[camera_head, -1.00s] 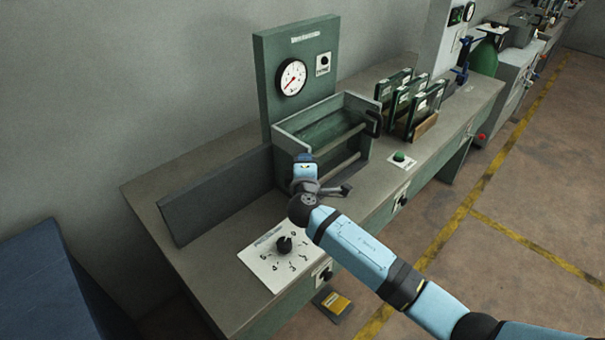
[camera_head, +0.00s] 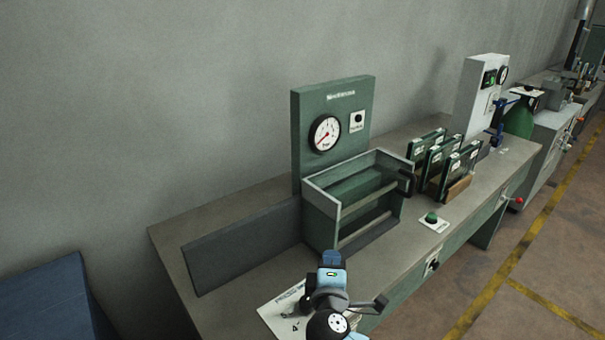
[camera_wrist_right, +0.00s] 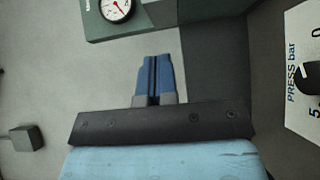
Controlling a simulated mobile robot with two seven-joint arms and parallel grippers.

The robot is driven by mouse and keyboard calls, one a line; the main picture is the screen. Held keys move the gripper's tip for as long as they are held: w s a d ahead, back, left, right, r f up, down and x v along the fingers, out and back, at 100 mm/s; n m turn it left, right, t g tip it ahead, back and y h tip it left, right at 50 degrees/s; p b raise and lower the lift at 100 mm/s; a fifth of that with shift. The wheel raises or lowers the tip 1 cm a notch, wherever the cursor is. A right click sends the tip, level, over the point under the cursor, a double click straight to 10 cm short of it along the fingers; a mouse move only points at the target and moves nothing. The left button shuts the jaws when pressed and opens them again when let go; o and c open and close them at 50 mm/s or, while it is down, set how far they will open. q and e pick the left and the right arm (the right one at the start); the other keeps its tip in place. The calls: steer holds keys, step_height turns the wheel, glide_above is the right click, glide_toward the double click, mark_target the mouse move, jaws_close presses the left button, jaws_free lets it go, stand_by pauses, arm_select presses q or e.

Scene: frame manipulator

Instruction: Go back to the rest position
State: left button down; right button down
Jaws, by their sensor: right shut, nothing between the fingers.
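My right gripper (camera_head: 330,258) is low in the head view, in front of the green press box (camera_head: 352,195). It looks empty. In the right wrist view its two blue fingers (camera_wrist_right: 155,72) lie side by side, shut, with nothing between them. My left gripper is not in view. The white dial sheet (camera_head: 275,318) is partly hidden behind my right wrist and hand. The sheet and part of its black knob (camera_wrist_right: 309,80) show at the right edge of the wrist view.
A grey flat panel (camera_head: 240,245) stands on the bench (camera_head: 185,232) left of the press box. A gauge (camera_head: 325,133) is on the green upright board. Framed green plates (camera_head: 440,162) and a green button (camera_head: 431,217) are to the right. A blue block (camera_head: 45,300) is at lower left.

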steer(key=s+d+f+m+g+y+p, duration=0.2)
steer(key=s+d+f+m, duration=0.1)
steer(key=s+f, duration=0.3)
steer(key=s+d+f+m+g+y+p, duration=0.2)
steer(key=s+f+m, duration=0.3)
steer(key=s, duration=0.6)
steer(key=s+d+f+m+g+y+p, duration=0.2)
steer(key=s+d+f+m, duration=0.2)
steer(key=s+f, duration=0.3)
steer(key=shift+s+d+m+g, duration=0.35)
steer(key=shift+s+m+g, duration=0.05)
steer(key=shift+s, duration=0.5)
